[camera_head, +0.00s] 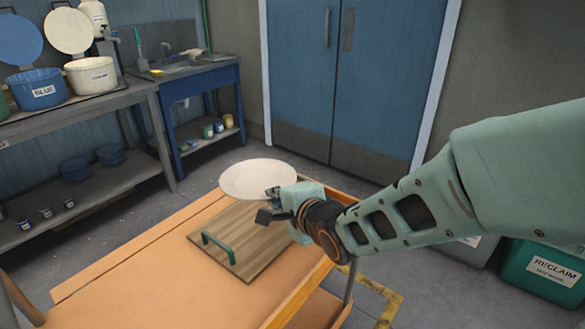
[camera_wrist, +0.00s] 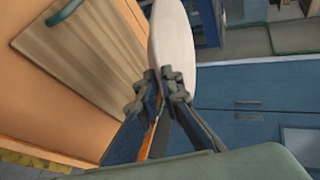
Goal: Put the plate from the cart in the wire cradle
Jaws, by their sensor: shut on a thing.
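A round cream plate (camera_head: 258,179) is held by its near right edge in my gripper (camera_head: 272,205), above the far end of the orange cart (camera_head: 130,260). In the wrist view the plate (camera_wrist: 172,42) shows as a narrow oval. The fingers of my gripper (camera_wrist: 163,92) are shut on its rim. How far the plate is above the cart is hard to tell. I cannot make out a wire cradle in either view.
A wooden board (camera_head: 235,240) with a green handle (camera_head: 218,248) lies on the cart close to the plate. A shelf (camera_head: 100,103) with buckets stands at left, a blue sink bench (camera_head: 200,80) behind. A green reclaim bin (camera_head: 545,270) stands at right.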

